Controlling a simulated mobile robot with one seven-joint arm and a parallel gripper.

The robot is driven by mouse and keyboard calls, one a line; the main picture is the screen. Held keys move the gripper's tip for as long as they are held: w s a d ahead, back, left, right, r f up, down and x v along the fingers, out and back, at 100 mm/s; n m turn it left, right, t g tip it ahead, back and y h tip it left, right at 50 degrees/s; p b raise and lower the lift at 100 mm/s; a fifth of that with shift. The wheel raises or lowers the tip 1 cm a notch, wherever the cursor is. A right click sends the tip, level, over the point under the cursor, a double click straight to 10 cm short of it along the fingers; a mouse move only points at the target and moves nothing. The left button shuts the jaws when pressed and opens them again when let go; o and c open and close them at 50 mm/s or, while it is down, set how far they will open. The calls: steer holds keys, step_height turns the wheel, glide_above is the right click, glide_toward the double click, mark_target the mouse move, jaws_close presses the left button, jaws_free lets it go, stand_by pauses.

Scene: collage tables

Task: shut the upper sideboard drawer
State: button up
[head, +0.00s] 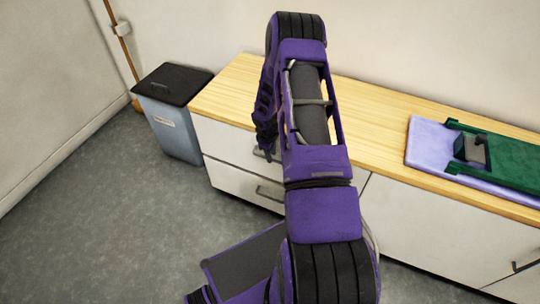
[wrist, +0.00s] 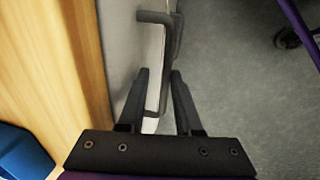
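The sideboard has a pale wooden top (head: 372,118) and white fronts. The upper drawer (head: 225,137) is at its left end, above the lower drawer (head: 235,184). My arm hides the right part of the upper drawer in the head view. I see no clear gap at its front, and cannot tell whether it stands slightly out. In the wrist view, a dark bar handle (wrist: 168,50) stands off the white front (wrist: 122,45). My gripper (wrist: 160,74) is at this handle, its fingers apart with the bar running between them. The bar is near the right finger; contact is unclear.
A blue-grey bin (head: 172,125) with a dark lid stands left of the sideboard. A blue thing (wrist: 20,152) shows in the wrist view. The grey floor (head: 95,215) at left is clear.

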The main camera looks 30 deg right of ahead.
steer(key=shift+o, duration=1)
step_height(320, 180, up, 17)
steer(key=s+a+p, duration=0.2)
steer(key=p, duration=0.1)
steer(key=shift+a, duration=0.35)
steer(key=shift+r, duration=0.1)
